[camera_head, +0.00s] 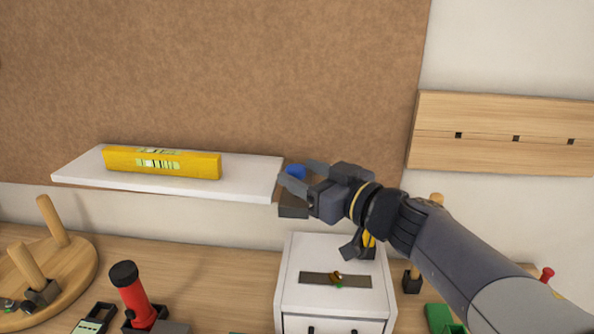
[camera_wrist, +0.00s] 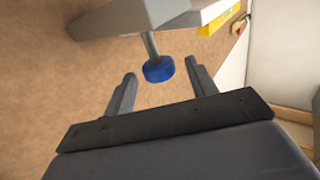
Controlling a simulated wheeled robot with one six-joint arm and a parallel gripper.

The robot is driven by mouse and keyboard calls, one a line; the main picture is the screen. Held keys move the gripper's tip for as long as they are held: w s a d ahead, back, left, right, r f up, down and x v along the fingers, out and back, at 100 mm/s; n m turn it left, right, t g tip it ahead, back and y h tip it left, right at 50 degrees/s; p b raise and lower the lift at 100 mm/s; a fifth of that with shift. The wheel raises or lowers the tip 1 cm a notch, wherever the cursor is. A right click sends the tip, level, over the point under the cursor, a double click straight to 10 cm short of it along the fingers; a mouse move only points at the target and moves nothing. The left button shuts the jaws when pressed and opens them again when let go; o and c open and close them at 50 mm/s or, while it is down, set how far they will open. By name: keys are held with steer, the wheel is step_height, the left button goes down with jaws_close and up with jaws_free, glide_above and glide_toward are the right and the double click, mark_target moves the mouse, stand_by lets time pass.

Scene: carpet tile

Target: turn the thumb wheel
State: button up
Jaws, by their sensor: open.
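The thumb wheel appears to be the small blue round knob (camera_head: 295,171) by the right end of the white shelf. In the wrist view the blue wheel (camera_wrist: 158,69) sits on the end of a grey stem, between and just beyond the fingertips. My gripper (camera_head: 298,175) reaches in from the right with its jaws apart. In the wrist view my gripper (camera_wrist: 161,74) is open, with a visible gap on both sides of the wheel. Part of the wheel is hidden by the fingers in the head view.
A yellow spirit level (camera_head: 162,162) lies on the white shelf (camera_head: 80,172). Below my arm stands a white drawer cabinet (camera_head: 300,255). A red cylindrical tool (camera_head: 135,295) and a round wooden peg stand (camera_head: 75,270) are at left. A wooden rail (camera_head: 500,133) hangs at right.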

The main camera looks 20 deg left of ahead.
steer(key=shift+x, duration=1.25)
steer(key=shift+c, duration=0.4)
steer(key=c, duration=0.9)
steer(key=shift+o, duration=0.2)
steer(key=shift+m+t, duration=0.3)
steer(key=shift+t, duration=0.2)
